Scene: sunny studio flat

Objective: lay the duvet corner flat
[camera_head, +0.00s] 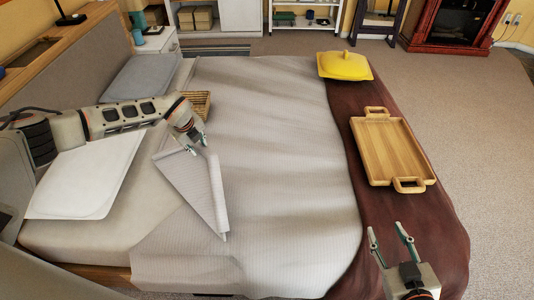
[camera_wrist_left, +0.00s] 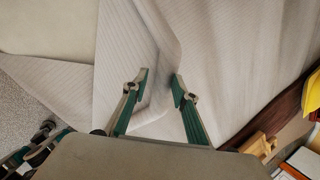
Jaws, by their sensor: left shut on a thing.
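The pale ribbed duvet (camera_head: 285,150) covers most of the bed. Its corner flap (camera_head: 195,183) is folded back toward the pillow side and lies over the rest in a pointed shape. My left gripper (camera_head: 198,148) is at the upper edge of this flap. In the left wrist view my left gripper (camera_wrist_left: 158,82) has its fingers on either side of a raised fold of the duvet (camera_wrist_left: 165,45) and is shut on it. My right gripper (camera_head: 391,240) is open and empty above the dark red throw at the bed's foot.
A white pillow (camera_head: 85,180) lies below my left arm. A woven basket (camera_head: 201,104) stands behind my left gripper. The duvet's middle is clear.

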